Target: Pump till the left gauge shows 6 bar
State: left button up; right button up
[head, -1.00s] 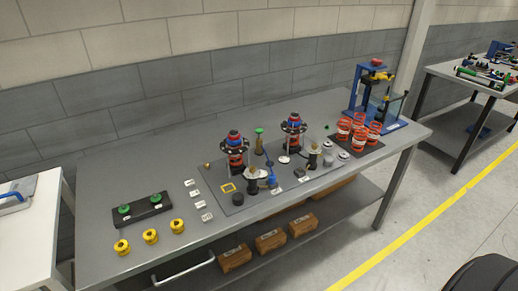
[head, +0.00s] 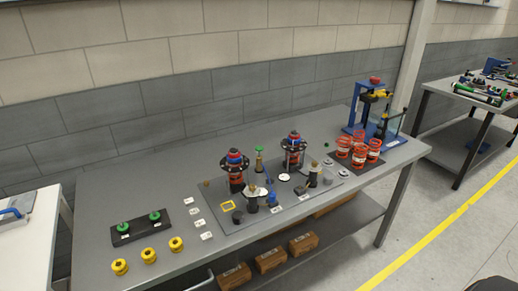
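Neither of my grippers shows in the head view. Two strut-like assemblies, a left one (head: 236,172) and a right one (head: 294,150), stand upright on a grey mat (head: 239,223) on the workbench. Each has a black plate, a red lower part and a blue and red top. A small blue device (head: 271,199), perhaps the pump, stands on the mat between dark posts. A green-topped brass post (head: 259,161) stands behind it. Pale round discs lie near the posts; I cannot tell which is the left gauge, and no reading is legible.
Red coil springs (head: 359,152) and a blue press (head: 380,110) stand at the bench's right. A black tray (head: 139,230) with green knobs and several yellow parts (head: 148,255) are at the left. Cardboard boxes (head: 270,261) sit on the lower shelf. Another table (head: 470,110) stands farther right.

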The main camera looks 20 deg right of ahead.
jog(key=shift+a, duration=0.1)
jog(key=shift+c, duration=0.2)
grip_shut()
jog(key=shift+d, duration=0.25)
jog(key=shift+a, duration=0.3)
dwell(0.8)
